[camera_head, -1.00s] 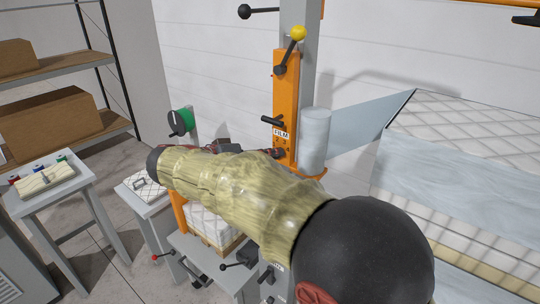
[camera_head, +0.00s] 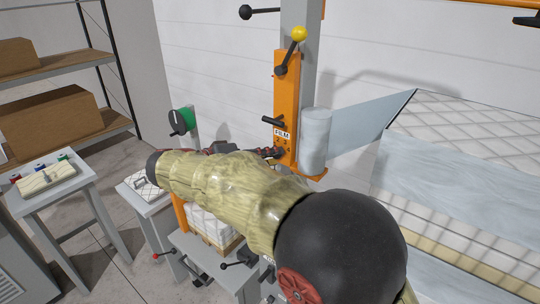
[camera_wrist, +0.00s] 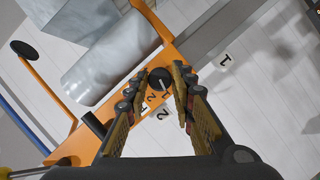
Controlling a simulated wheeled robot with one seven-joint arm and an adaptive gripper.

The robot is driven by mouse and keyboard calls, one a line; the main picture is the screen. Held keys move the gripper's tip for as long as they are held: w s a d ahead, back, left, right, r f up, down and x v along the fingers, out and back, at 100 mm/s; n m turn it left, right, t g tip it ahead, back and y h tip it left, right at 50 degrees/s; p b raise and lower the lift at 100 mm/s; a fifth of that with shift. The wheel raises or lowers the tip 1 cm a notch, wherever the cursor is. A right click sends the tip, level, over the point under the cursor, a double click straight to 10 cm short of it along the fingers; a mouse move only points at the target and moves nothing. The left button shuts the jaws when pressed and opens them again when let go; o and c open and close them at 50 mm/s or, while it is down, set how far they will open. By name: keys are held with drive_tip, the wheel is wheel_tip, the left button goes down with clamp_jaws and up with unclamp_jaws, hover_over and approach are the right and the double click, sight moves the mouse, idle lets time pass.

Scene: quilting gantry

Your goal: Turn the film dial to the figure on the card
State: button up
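The film dial (camera_wrist: 160,79) is a round black knob with a pale pointer mark, on an orange plate. In the wrist view figures stand around it, partly covered by the fingers. My gripper (camera_wrist: 160,72) is open, with one finger on each side of the dial; a narrow gap seems to show, but contact is unclear. In the head view my gripper (camera_head: 272,152) reaches the lower part of the orange post (camera_head: 287,95), just below the FILM label (camera_head: 282,133), and largely hides the dial.
A film roll (camera_head: 314,140) stands right beside the post, its film stretching to the quilted stack (camera_head: 470,120). A black-handled lever (camera_head: 273,121) sits just above the gripper, and a yellow-knobbed lever (camera_head: 298,34) higher up.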

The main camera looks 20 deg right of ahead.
drive_tip(key=o, duration=0.4)
drive_tip(key=shift+c, duration=0.2)
drive_tip(key=shift+a, duration=0.1)
drive_tip(key=v, duration=1.2)
drive_tip(key=shift+f, duration=0.1)
